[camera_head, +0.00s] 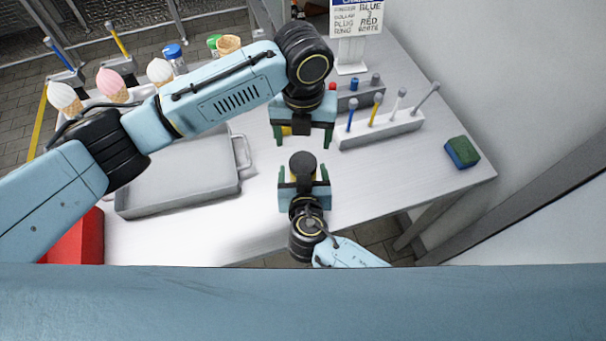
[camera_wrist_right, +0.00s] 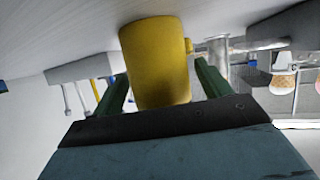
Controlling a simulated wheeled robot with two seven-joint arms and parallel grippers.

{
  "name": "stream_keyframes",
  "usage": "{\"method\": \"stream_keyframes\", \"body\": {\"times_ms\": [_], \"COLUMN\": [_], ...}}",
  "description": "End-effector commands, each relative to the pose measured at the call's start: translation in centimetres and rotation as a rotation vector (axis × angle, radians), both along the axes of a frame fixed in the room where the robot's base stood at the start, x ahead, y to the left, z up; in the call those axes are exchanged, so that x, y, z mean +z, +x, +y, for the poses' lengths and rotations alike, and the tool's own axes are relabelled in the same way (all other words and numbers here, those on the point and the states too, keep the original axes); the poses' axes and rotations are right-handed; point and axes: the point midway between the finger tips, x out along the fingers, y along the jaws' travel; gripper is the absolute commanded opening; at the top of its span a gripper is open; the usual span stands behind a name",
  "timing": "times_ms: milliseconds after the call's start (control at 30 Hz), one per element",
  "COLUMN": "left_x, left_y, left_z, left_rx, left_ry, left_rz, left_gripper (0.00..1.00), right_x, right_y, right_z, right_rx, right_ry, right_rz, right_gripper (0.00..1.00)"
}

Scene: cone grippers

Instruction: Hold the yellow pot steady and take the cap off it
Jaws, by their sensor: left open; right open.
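The yellow pot (camera_wrist_right: 158,62) stands between the two green fingers of my right gripper (camera_wrist_right: 160,85) in the right wrist view. The fingers are open, one on each side of it. In the head view the pot's round black cap (camera_head: 303,162) shows on top, just ahead of my right gripper (camera_head: 303,177); most of the pot is hidden below it. My left gripper (camera_head: 303,139) is open and empty-looking, pointing down, just beyond the cap and apart from it.
A grey tray (camera_head: 180,205) lies left under my left arm. A rack (camera_head: 380,130) with several coloured pegs stands to the right, with a sign (camera_head: 356,22) behind. A green and blue block (camera_head: 462,152) lies near the right edge. Ice-cream cones (camera_head: 112,85) stand at back left.

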Motion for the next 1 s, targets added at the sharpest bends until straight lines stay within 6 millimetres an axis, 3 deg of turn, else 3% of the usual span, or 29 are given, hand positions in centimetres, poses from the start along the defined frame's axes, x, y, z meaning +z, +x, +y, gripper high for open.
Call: {"method": "stream_keyframes", "body": {"times_ms": [200,800,1000], "left_x": [0.0,0.04,0.4], "left_y": [-0.01,0.02,0.14], "left_z": [-0.01,-0.04,-0.59], "left_rx": [0.0,-0.005,-0.135], "left_ry": [0.0,0.0,-0.002], "left_rz": [0.0,-0.001,-0.017], "left_gripper": [0.74,0.74,0.74], "right_x": [0.02,0.03,0.04], "right_y": [0.03,0.01,0.01], "right_z": [0.03,0.02,0.02], "right_rx": [0.0,0.0,0.0], "right_ry": [0.0,0.0,0.0], "right_rz": [0.0,-0.001,-0.001], "right_gripper": [0.77,0.0,0.0]}}
